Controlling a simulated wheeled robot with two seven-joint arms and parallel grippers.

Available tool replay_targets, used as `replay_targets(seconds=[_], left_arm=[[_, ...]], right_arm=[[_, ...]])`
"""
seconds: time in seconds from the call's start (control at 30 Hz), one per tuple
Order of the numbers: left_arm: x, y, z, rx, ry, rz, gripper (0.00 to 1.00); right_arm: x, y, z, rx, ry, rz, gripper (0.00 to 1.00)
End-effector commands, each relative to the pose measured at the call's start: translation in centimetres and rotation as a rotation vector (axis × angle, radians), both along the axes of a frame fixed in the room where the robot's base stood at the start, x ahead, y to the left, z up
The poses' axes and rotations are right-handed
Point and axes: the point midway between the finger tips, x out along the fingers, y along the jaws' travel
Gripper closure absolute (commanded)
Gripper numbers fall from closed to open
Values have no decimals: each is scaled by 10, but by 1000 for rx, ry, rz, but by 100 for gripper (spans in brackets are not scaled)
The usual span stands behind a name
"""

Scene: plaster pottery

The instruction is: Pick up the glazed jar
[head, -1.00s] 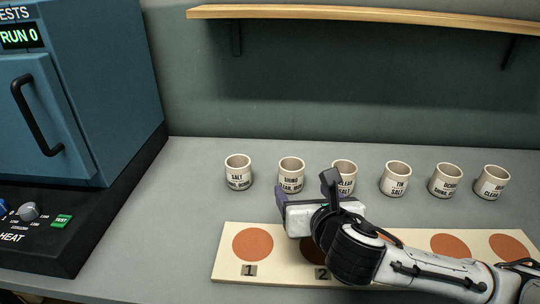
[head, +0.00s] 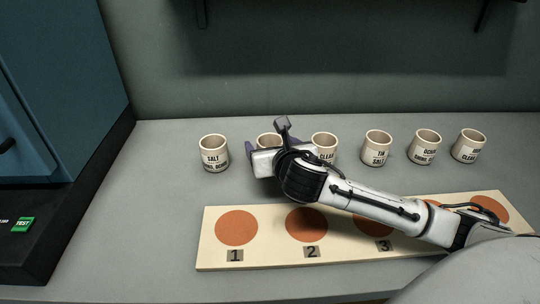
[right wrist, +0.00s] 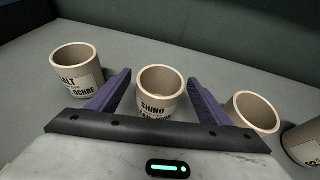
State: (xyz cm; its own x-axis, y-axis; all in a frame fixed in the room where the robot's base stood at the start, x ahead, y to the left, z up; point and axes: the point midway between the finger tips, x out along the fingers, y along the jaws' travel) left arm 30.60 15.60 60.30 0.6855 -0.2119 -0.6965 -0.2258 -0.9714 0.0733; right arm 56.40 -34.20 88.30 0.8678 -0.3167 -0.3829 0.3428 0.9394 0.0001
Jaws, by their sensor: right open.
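Several small beige jars with printed labels stand upright in a row on the grey counter. None looks plainly different in glaze. My right gripper (head: 274,146) is open at the second jar from the left, the one marked SHINO (right wrist: 157,92). In the right wrist view that jar shows between the two purple fingers (right wrist: 159,78), with a gap on each side. In the head view only its rim (head: 267,138) shows behind my gripper. The SALT jar (head: 214,155) is to its left and a CLEAR jar (head: 324,141) to its right. My left gripper is out of view.
A cream board (head: 270,255) with orange discs and number tags lies in front of the jars, under my right arm. A blue kiln-like cabinet (head: 70,90) stands at the left. The wall is close behind the row. Counter between cabinet and jars is clear.

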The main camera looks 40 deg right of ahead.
Motion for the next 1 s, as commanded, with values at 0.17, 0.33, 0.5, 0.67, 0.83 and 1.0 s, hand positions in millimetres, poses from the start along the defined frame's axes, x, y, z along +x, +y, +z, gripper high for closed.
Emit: replay_targets(seconds=[0.17, 0.33, 0.5, 0.67, 0.83, 1.0], left_arm=[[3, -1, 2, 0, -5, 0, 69], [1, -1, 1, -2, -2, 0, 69], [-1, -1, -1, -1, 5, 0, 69], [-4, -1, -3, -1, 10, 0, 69], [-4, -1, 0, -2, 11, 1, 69], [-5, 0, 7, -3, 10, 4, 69]], right_arm=[[2, -1, -1, 0, 0, 0, 28], [1, -1, -1, 0, 0, 0, 46], [1, -1, 0, 0, 0, 0, 75], [1, -1, 0, 0, -1, 0, 76], [2, -1, 11, -1, -4, 0, 76], [2, -1, 44, -2, -8, 0, 76]])
